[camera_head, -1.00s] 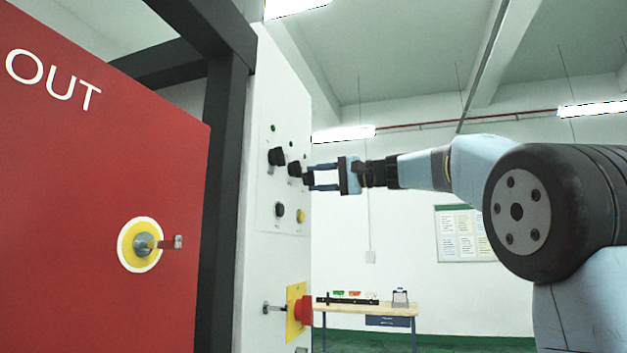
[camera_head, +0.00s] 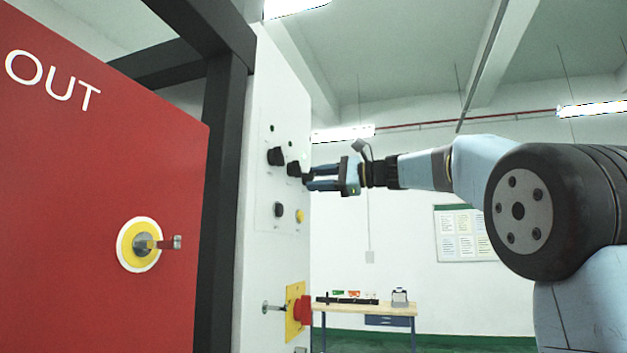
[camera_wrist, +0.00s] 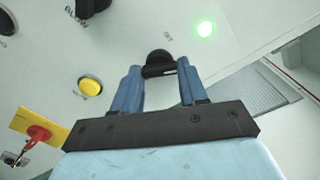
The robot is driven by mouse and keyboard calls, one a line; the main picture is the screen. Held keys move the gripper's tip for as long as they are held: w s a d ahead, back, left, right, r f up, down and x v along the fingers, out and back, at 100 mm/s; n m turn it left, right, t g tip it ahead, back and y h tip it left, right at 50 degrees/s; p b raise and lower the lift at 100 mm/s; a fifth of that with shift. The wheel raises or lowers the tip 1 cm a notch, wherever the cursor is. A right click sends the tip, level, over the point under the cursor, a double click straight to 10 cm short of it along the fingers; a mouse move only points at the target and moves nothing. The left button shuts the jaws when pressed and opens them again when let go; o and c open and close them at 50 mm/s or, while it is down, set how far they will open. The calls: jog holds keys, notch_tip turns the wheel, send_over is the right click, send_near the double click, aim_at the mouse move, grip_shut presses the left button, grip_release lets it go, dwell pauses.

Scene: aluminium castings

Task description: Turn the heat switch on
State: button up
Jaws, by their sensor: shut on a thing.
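A white control panel (camera_head: 262,115) carries several black knobs. My gripper (camera_head: 310,180) reaches it from the right, its blue fingers at the panel's right edge. In the wrist view my gripper (camera_wrist: 160,74) is shut on a small black knob (camera_wrist: 158,58), one finger on each side, and the knob has a pale mark on its face. A green lamp (camera_wrist: 205,28) glows just above and right of this knob. The label beside the knob is too small to read, so I cannot confirm that it names heat.
Other black knobs (camera_head: 276,156) and a yellow button (camera_wrist: 90,88) sit close by on the panel. A red door marked OUT (camera_head: 90,190) stands at left. A workbench (camera_head: 370,306) is behind.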

jog(key=shift+w+d+f, duration=0.15)
jog(key=shift+w, duration=0.05)
dwell(0.4)
jog(key=o, duration=0.9)
jog(key=shift+w, duration=0.1)
jog(key=shift+o, duration=0.8)
jog(key=shift+s, duration=0.2)
jog(key=v, duration=1.3)
jog(key=shift+d, duration=0.35)
